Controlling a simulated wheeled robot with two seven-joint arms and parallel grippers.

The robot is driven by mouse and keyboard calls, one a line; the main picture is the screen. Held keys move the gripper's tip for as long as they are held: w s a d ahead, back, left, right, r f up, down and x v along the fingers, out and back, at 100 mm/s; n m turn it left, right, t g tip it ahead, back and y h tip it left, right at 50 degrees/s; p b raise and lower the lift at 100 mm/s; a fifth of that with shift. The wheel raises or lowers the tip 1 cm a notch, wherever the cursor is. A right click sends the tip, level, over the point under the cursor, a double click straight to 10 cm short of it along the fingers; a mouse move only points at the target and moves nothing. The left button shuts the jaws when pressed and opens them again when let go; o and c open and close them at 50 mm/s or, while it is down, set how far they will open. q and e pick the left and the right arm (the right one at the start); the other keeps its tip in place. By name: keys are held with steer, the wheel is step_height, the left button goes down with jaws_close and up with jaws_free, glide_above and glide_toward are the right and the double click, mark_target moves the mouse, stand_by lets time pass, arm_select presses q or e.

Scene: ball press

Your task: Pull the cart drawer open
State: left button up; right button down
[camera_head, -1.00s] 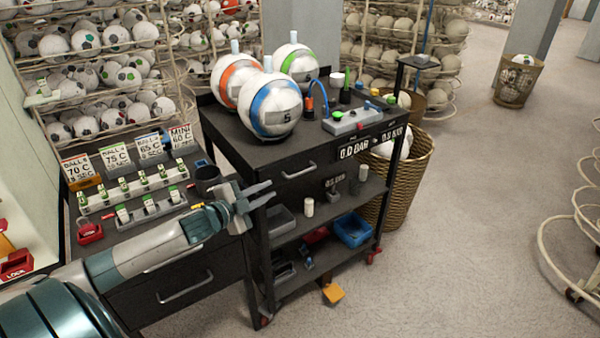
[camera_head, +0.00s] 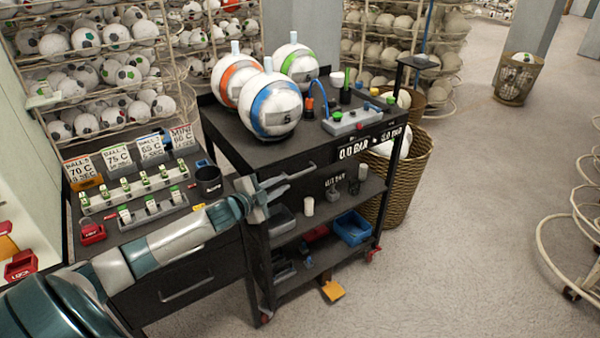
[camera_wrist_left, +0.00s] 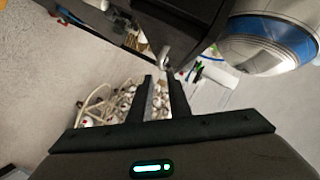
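The black cart (camera_head: 262,158) stands in the middle of the head view. Its drawer front (camera_head: 330,156) is under the top and looks closed. My right gripper is in neither view.
Balls with orange, green and blue bands, including the blue-banded ball (camera_head: 270,106), sit on the cart top. The lower shelves hold a blue bin (camera_head: 352,228). A wicker basket (camera_head: 408,185) stands behind right. Another cabinet (camera_head: 170,285) is at left.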

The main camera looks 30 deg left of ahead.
mark_target(298, 175)
arm_select(q)
steer(key=p+x, duration=0.2)
steer(key=x, duration=0.8)
steer(key=shift+w, duration=0.35)
steer(key=shift+c, duration=0.3)
jaws_close()
